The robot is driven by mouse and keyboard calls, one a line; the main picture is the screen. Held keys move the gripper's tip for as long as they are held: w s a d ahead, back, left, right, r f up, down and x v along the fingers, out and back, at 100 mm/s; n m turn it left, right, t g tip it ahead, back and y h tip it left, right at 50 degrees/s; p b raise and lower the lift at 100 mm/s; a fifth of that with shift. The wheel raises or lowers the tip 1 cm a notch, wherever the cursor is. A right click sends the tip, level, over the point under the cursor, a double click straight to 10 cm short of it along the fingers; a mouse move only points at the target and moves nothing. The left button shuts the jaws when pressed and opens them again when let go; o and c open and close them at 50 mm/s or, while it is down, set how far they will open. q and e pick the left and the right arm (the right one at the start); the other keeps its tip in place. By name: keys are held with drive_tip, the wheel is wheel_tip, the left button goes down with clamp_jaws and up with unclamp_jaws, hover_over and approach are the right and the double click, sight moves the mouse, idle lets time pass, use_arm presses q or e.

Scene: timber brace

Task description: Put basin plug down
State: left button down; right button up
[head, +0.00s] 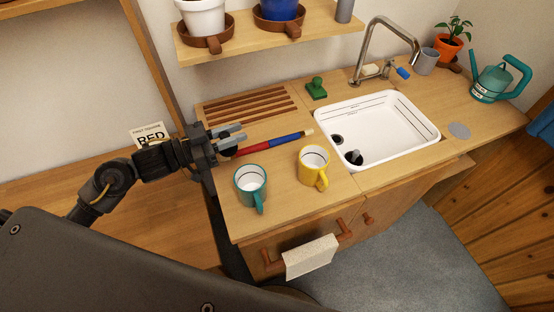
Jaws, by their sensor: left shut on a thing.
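The white basin (425,128) is set in the wooden counter. A dark round piece with a grey upright part, which looks like the basin plug (355,157), is in the basin near its front left corner. A dark round opening (337,140) shows beside it, apart from it. My left gripper (241,132) is over the counter's left part, well left of the basin. It appears shut on a red and blue stick (275,142) with a pale tip pointing right; its fingers hide the near end. My right gripper is not in view.
A teal mug (250,184) and a yellow mug (313,166) stand in front of the stick. A green knobbed object (316,88) is behind the basin's left corner. The faucet (372,45) rises behind the basin. A grey disc (459,130) and teal watering can (492,85) are at right.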

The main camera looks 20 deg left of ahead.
use_arm(q)
drive_tip(key=f, duration=0.5)
drive_tip(key=shift+d+f, duration=0.15)
drive_tip(key=shift+d, duration=0.05)
drive_tip(key=shift+f+b, duration=0.3)
drive_tip(key=shift+f, duration=2.05)
drive_tip(key=shift+f, duration=0.1)
drive_tip(key=c, duration=1.2)
unclamp_jaws()
drive_tip(key=shift+c, duration=0.2)
